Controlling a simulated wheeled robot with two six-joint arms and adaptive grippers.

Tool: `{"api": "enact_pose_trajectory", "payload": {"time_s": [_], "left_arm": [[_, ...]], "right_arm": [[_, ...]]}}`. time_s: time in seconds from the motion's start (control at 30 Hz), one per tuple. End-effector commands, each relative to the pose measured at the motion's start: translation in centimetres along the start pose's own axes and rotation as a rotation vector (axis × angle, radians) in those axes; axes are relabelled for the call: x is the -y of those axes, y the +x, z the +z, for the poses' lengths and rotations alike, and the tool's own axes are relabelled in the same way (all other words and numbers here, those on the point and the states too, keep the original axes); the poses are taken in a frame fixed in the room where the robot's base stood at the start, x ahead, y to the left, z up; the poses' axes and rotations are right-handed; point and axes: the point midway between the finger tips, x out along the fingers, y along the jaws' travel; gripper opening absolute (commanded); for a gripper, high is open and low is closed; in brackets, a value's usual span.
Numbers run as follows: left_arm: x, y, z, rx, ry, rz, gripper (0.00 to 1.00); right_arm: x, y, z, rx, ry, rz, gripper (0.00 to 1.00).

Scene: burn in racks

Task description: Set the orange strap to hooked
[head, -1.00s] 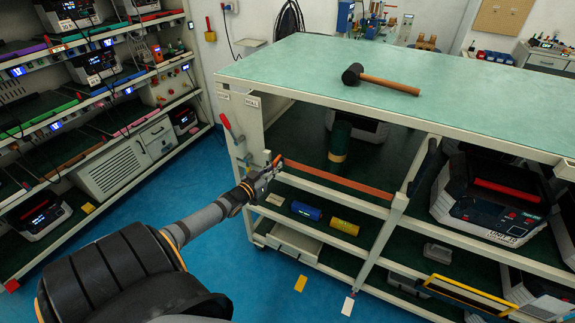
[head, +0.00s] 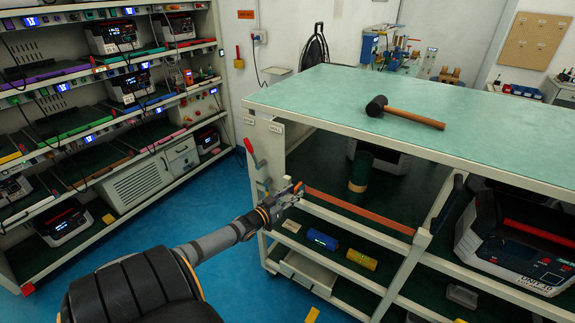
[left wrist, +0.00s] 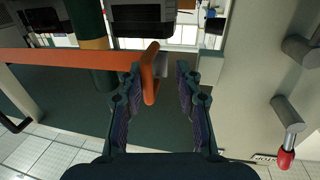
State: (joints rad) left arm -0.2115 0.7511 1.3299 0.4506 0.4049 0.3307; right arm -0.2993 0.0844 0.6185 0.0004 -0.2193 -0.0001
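The orange strap (head: 360,211) stretches across the front of the bench's middle bay, from the right post to near the left post. My left gripper (head: 297,189) is at the strap's left end. In the left wrist view, the strap (left wrist: 60,60) comes in from the left and ends in an upright orange tab (left wrist: 150,75). My left gripper (left wrist: 158,78) is open there. The tab lies between its fingers, closer to the left one, with a gap to the right one. I cannot tell whether the strap's end is on a hook. My right gripper is not in view.
A black-headed mallet (head: 405,112) lies on the green bench top (head: 330,95). A red-handled lever (head: 249,147) is on the left post. A blue roll (head: 322,239) and a yellow roll (head: 362,259) lie on the lower shelf.

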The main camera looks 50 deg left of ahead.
Motion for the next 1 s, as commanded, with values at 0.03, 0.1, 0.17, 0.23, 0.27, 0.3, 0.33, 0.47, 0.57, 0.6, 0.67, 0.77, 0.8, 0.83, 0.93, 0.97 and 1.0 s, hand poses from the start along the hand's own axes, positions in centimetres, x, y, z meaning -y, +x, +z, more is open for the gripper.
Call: {"api": "enact_pose_trajectory", "payload": {"time_s": [0.03, 0.1, 0.17, 0.23, 0.27, 0.3, 0.33, 0.47, 0.57, 0.6, 0.67, 0.77, 0.8, 0.83, 0.93, 0.97, 1.0], "left_arm": [[0.0, -0.4, 0.1, 0.002, 0.000, 0.001, 0.33], [0.0, -1.3, 0.1, 0.003, 0.001, 0.002, 0.33], [0.0, -2.3, 0.2, 0.006, 0.001, 0.003, 0.33], [0.0, -3.9, 0.2, 0.008, 0.003, 0.005, 0.33], [0.0, -4.7, 0.2, 0.009, 0.002, 0.005, 0.33], [-0.1, -5.6, 0.2, 0.010, 0.003, 0.005, 0.33], [0.0, -6.3, 0.2, 0.009, 0.003, 0.005, 0.33], [0.0, -8.9, 0.2, 0.009, 0.004, 0.004, 0.33], [0.0, -10.5, 0.2, 0.009, 0.002, 0.002, 0.33], [0.0, -10.9, 0.2, 0.007, 0.003, 0.002, 0.33], [0.0, -11.4, 0.1, 0.005, 0.002, 0.002, 0.33], [0.0, -11.9, 0.1, 0.004, 0.001, -0.001, 0.33], [0.0, -12.0, 0.1, 0.003, 0.001, -0.001, 0.33], [0.0, -12.0, 0.1, 0.003, 0.001, -0.001, 0.33], [0.0, -12.0, 0.1, 0.003, 0.001, -0.002, 0.33], [0.0, -12.0, 0.1, 0.002, 0.001, -0.002, 0.33], [0.0, -12.0, 0.1, 0.002, 0.001, -0.002, 0.33]], "right_arm": [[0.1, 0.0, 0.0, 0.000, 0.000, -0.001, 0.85], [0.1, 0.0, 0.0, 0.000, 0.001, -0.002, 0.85], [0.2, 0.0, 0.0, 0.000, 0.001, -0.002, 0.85], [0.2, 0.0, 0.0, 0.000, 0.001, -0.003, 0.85], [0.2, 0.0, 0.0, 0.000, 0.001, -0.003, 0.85], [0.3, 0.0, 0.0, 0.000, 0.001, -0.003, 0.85], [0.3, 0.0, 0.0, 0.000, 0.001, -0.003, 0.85], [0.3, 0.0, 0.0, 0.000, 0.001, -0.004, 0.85], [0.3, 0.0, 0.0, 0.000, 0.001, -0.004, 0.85], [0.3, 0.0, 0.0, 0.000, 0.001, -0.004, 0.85], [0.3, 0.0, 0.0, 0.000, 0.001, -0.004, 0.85], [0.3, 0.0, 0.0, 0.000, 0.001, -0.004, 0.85], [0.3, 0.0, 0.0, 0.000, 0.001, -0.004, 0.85], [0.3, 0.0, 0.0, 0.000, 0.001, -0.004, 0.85], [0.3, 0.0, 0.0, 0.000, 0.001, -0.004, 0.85], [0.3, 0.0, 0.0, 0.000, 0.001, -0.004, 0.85], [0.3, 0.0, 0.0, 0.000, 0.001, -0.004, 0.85]]}}
